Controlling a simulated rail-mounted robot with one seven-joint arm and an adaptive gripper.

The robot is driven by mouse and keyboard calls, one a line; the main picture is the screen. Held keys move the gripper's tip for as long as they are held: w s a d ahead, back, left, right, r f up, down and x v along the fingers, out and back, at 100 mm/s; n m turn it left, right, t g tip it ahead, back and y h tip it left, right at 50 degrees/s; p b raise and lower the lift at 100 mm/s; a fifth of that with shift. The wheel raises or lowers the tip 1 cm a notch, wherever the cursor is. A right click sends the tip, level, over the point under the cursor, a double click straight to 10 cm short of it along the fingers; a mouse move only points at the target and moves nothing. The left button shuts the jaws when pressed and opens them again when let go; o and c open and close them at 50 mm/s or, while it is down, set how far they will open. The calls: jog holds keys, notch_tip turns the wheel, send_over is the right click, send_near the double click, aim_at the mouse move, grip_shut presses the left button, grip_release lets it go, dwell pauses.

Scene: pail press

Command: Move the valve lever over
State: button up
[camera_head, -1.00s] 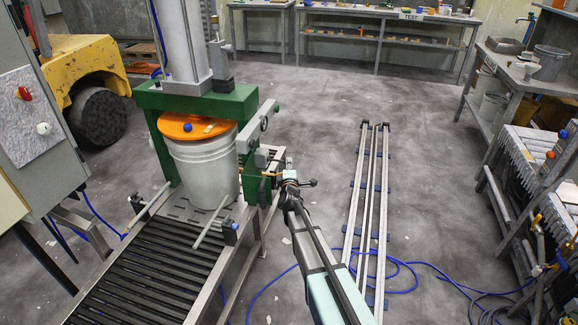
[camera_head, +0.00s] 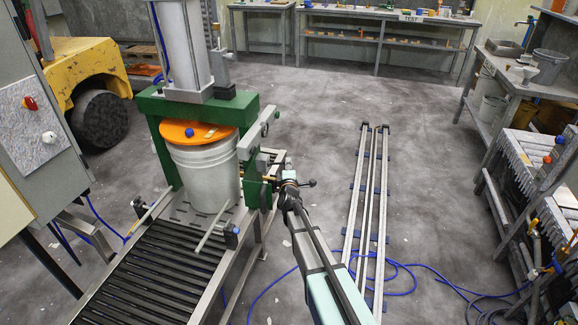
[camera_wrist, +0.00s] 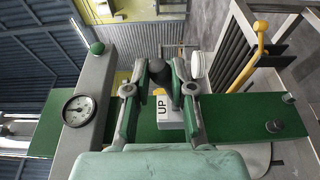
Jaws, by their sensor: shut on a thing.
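The valve (camera_wrist: 170,118) is a pale block with an "UP" label on the green press frame (camera_wrist: 235,116). A dark round knob (camera_wrist: 157,70), which looks like the valve lever's end, sits between my fingertips in the wrist view. My gripper (camera_wrist: 159,72) is shut on it. In the head view my gripper (camera_head: 282,183) is at the right side of the green press frame, beside the valve. The lever's shaft is mostly hidden there by my gripper.
A white pail (camera_head: 205,175) with an orange lid (camera_head: 198,132) stands under the press on a roller conveyor (camera_head: 150,275). Rails (camera_head: 365,200) and a blue hose (camera_head: 400,285) lie on the floor at right.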

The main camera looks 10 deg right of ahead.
jog(key=shift+w+a+r+p, duration=0.1)
jog(key=shift+a+r+p, duration=0.05)
jog(key=shift+r+p, duration=0.35)
jog(key=shift+w+a+r+p, duration=0.1)
jog(key=shift+r+p, duration=0.3)
jog(key=shift+p, duration=0.05)
jog(key=o, duration=0.9)
jog(key=shift+o, duration=0.2)
jog(key=shift+s, duration=0.15)
